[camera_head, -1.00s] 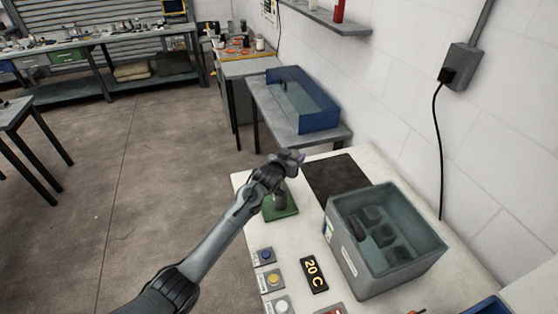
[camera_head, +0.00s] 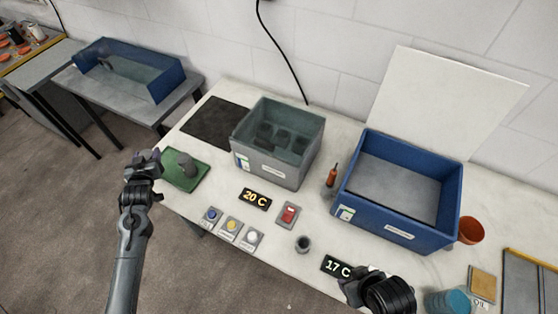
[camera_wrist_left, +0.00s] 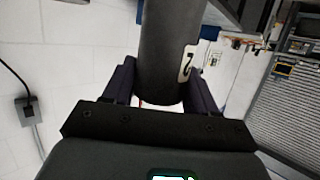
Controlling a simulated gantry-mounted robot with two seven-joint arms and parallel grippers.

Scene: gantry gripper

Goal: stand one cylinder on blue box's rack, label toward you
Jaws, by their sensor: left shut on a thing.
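My left gripper (camera_head: 146,160) is at the left end of the bench beside the green pad. In the left wrist view its fingers are shut on a dark grey cylinder (camera_wrist_left: 172,50) with a white label marked "2". Another dark grey cylinder (camera_head: 188,166) stands on the green pad (camera_head: 190,185). A blue box (camera_head: 428,239) stands open on the right half of the bench, with a bare-looking grey floor; I make out no separate rack inside. My right gripper (camera_head: 360,288) is at the bottom edge, its fingers unclear.
A grey box (camera_head: 272,174) with dark holders inside stands between the pad and the blue box. A red-handled tool (camera_head: 331,175), display signs, buttons (camera_head: 231,226), a small dark cup (camera_head: 303,243) and an orange pot (camera_head: 470,230) are around. Another blue box (camera_head: 165,84) stands on the side table.

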